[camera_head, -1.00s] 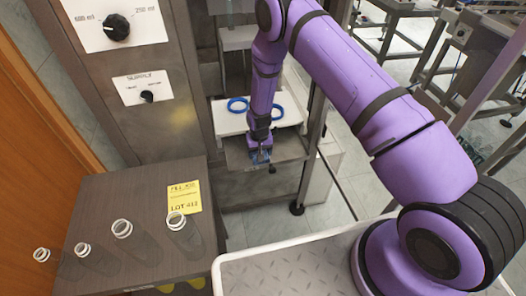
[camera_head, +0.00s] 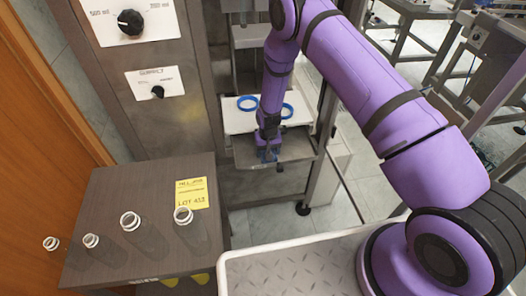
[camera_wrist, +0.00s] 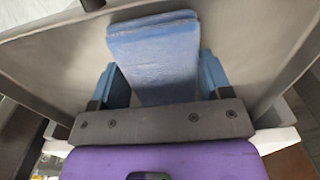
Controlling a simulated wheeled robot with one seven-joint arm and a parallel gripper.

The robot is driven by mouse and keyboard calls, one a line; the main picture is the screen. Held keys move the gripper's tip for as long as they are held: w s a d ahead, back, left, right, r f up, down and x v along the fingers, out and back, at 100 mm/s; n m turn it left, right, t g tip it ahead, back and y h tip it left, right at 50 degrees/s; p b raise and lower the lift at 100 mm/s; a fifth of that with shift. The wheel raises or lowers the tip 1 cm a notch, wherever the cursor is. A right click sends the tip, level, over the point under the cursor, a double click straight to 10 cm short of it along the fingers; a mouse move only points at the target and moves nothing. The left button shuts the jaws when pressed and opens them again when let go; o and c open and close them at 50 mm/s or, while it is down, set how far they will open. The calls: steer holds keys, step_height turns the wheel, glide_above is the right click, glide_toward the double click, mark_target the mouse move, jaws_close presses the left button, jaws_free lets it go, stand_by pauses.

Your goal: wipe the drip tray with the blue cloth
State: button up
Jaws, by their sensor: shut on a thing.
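The drip tray (camera_head: 244,155) is a grey metal tray low in the machine, just in front of a white shelf. My gripper (camera_head: 268,156) is over the tray, pointing down. In the wrist view, the blue cloth (camera_wrist: 155,50) is a folded light-blue pad between the two blue fingers of my gripper (camera_wrist: 162,84), which is shut on it. The tray's bare grey surface (camera_wrist: 60,65) spreads around the cloth. I cannot tell whether the cloth touches the tray.
Two blue rings (camera_head: 247,103) lie on the white shelf (camera_head: 238,122). Metal posts frame the tray. A dark table (camera_head: 110,195) at left holds several clear bottles (camera_head: 130,221) and a yellow label (camera_head: 192,193). A control panel (camera_head: 135,20) with dials stands above.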

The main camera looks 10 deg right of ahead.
mark_target(288, 151)
steer(key=shift+d+r, duration=0.15)
steer(key=shift+d, duration=2.25)
steer(key=shift+d+f, duration=0.2)
steer(key=shift+d, duration=1.7)
steer(key=shift+r, duration=0.15)
steer(key=shift+r, duration=1.4)
step_height(288, 151, up, 2)
steer(key=shift+w+r, duration=0.1)
steer(key=shift+w, duration=0.05)
steer(key=shift+c, duration=1.4)
steer(key=shift+r, duration=0.45)
steer(key=shift+a+r, duration=0.1)
steer(key=shift+r, duration=0.05)
steer(key=shift+r, duration=1.4)
